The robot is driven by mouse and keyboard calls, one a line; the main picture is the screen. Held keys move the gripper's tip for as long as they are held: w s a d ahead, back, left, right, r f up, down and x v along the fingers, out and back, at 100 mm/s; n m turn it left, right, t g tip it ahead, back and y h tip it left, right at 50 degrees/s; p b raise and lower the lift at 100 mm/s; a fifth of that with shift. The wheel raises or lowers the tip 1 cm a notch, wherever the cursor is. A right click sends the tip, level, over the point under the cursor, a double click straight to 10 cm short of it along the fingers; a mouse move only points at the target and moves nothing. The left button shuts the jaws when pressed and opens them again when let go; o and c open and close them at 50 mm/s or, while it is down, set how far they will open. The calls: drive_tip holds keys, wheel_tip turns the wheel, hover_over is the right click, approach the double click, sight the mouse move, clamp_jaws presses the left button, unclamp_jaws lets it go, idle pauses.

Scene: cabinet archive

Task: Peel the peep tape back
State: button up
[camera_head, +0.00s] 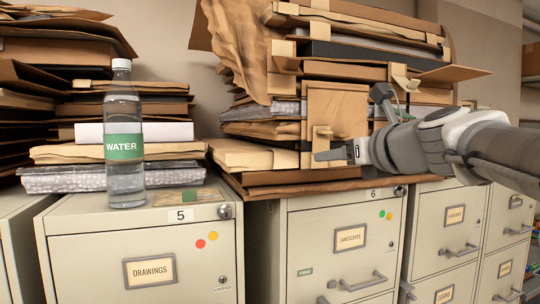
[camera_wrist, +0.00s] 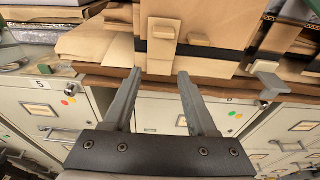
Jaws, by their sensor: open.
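A tan cardboard panel (camera_head: 345,105) stands upright at the front of the parcel stack above cabinet 6. A short tan strip (camera_head: 322,138) sticks out at its lower left. I cannot tell which piece is the peep tape. My gripper (camera_wrist: 160,73) is open and empty, its fingertips below and in front of the tabs, apart from them. In the head view my gripper (camera_head: 332,155) is close before the panel's lower part.
A water bottle (camera_head: 124,140) stands on the cabinet marked 5, left of my gripper. Piled folders (camera_head: 50,85) fill the back left. Flat envelopes (camera_head: 245,155) lie left of the panel. Cabinet 6 (camera_head: 340,237) with its drawer handles is below my arm.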

drive_tip(key=shift+r, duration=0.25)
